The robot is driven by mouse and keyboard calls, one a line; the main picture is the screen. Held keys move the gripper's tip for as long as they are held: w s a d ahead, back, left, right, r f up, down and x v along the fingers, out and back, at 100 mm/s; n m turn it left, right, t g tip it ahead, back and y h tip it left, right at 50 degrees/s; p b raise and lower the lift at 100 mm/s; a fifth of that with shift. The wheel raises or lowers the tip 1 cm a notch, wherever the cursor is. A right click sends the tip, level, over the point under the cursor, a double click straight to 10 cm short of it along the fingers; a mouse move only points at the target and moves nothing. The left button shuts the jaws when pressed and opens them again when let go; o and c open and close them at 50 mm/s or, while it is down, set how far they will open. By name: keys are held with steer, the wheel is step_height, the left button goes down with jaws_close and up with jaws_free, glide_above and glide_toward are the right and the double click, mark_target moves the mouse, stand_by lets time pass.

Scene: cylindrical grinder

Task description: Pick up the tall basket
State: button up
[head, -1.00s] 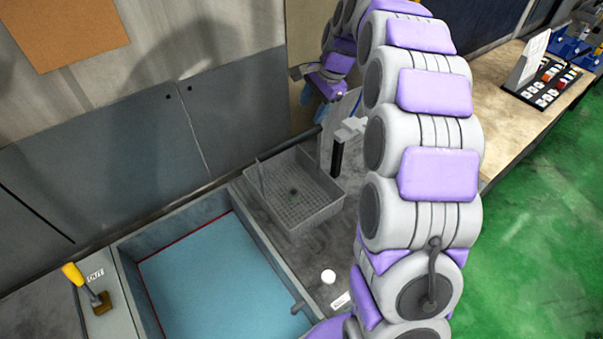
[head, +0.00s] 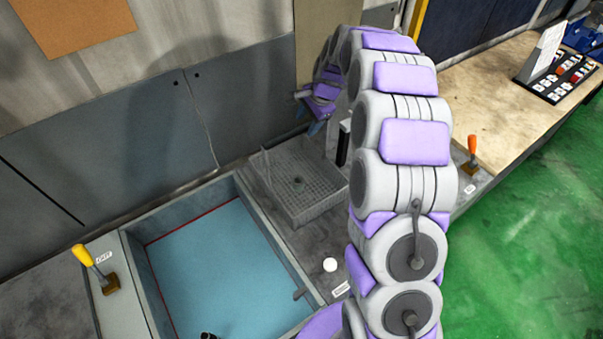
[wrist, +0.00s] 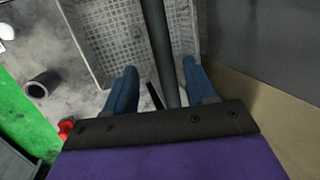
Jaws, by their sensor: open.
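The tall basket (head: 318,208) is grey with a grid floor and low walls, and it stands on the grey ledge beside the blue basin. In the wrist view its grid floor and walls (wrist: 110,35) fill the top. A dark upright post (wrist: 157,45) runs between my fingers there; I cannot tell whether it belongs to the basket. My gripper (head: 312,118) hangs above the basket's far side, near the wall. In the wrist view my gripper (wrist: 160,68) is open, with one blue finger on each side of the post. Contact with the post cannot be told.
The blue-floored basin (head: 225,270) lies left of the basket. A yellow-handled lever (head: 95,268) and an orange-handled lever (head: 472,155) stand at either side. A small white round object (head: 330,264) sits on the ledge. The grey wall (head: 240,110) is close behind. Green floor is clear at right.

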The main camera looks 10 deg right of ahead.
mark_target(297, 129)
steer(key=a+f, duration=0.3)
steer(key=w+a+f, duration=0.1)
steer(key=shift+a+f, duration=0.3)
steer(key=shift+a, duration=0.1)
steer(key=shift+d, duration=0.6)
steer(key=shift+s+d, duration=0.1)
steer(key=shift+d, duration=0.55)
steer(key=shift+c, duration=1.3)
steer(key=shift+d, duration=0.1)
steer(key=shift+c, duration=1.4)
steer(key=shift+a, duration=1.05)
jaws_close()
steer(key=shift+d, duration=0.65)
steer(key=shift+a, duration=0.3)
